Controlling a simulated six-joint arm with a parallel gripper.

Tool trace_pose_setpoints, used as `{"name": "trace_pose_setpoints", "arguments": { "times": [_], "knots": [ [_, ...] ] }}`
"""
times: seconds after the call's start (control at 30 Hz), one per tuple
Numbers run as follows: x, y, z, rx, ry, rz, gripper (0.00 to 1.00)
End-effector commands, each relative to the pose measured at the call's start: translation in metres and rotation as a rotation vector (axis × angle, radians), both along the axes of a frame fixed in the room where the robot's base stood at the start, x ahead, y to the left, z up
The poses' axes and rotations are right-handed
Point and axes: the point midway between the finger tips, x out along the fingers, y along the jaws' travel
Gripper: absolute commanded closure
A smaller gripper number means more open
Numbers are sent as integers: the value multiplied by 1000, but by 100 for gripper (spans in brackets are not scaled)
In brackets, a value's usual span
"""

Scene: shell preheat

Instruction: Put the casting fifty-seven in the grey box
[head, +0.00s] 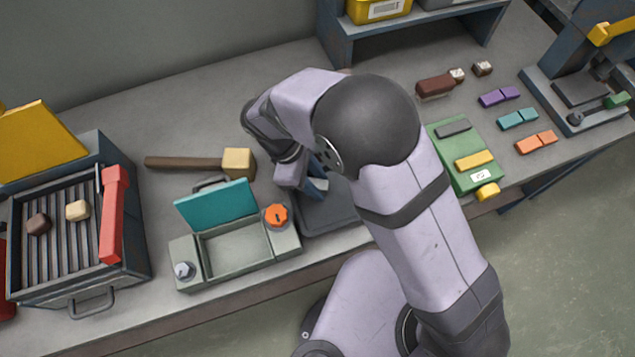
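A grey box (238,241) stands left of my arm with its teal lid (217,204) raised and its inside empty. It has an orange knob (276,215) on its right side and a silver knob (183,270) on its left. My gripper (316,188) is right of the box, over a dark tray (332,215), and is largely hidden by my arm. I cannot see whether its fingers are open or hold anything. No number fifty-seven is readable. A brown lump (38,223) and a cream lump (77,211) sit on the ribbed heater; I cannot tell whether either is the casting.
The ribbed heater (75,294) has its yellow lid (40,140) up and a red bar (113,213). A mallet (236,161) lies behind the box. At right are a green block (448,138), coloured pairs (518,118), a brown piece (434,85) and a press (568,110).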

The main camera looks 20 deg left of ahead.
Motion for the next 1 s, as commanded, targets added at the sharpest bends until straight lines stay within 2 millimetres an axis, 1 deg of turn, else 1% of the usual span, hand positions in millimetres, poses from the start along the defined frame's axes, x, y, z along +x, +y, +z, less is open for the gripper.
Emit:
{"name": "trace_pose_setpoints", "arguments": {
  "times": [0.27, 0.3, 0.33, 0.37, 0.4, 0.43, 0.77, 0.87, 1.0],
  "knots": [
    [0, -2, -3, -1, 0, 0, 69],
    [0, -2, -3, -1, 0, 0, 74],
    [0, -1, -3, 0, 0, 0, 81],
    [0, -1, -3, 0, 0, 0, 88],
    [0, -1, -3, 0, 0, 0, 97],
    [0, -1, -3, 0, 0, 0, 100],
    [1, -1, 0, 1, -1, 0, 100],
    [1, 0, 6, 2, -1, 1, 100],
    [1, 0, 23, 4, -2, 0, 100]
  ]
}}
